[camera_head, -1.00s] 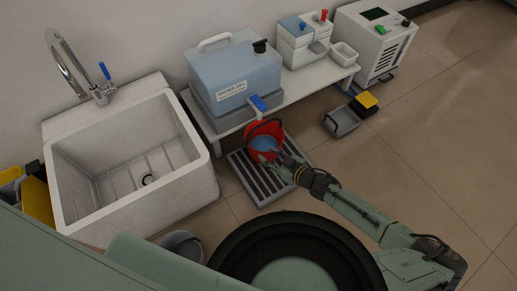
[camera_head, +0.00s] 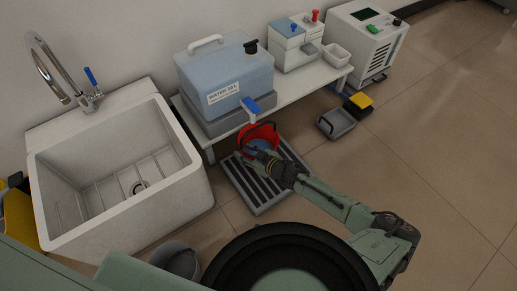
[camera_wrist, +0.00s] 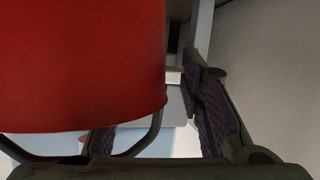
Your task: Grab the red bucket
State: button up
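The red bucket (camera_head: 264,131) stands upright on a slatted grey tray on the floor, under the blue tap (camera_head: 252,106) of a water tank. Something blue shows inside it. My gripper (camera_head: 250,154) is at the bucket's near side and covers part of it. In the wrist view the red bucket wall (camera_wrist: 80,65) fills the left half, close to the camera. My gripper (camera_wrist: 155,122) has its fingers spread there, with no object seen clamped between them. The left finger is partly hidden behind the bucket; the right finger is clear of it.
A white sink (camera_head: 120,180) stands at the left. The water tank (camera_head: 225,85) sits on a low bench (camera_head: 315,79) behind the bucket. The slatted tray (camera_head: 262,204) lies below my arm. A grey bucket (camera_head: 178,258) is near my base. Open floor (camera_head: 440,150) is at the right.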

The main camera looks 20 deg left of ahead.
jog(key=shift+w+a+f, duration=0.1)
jog(key=shift+w+a, duration=0.05)
jog(key=shift+c, duration=0.4)
grip_shut()
dwell(0.5)
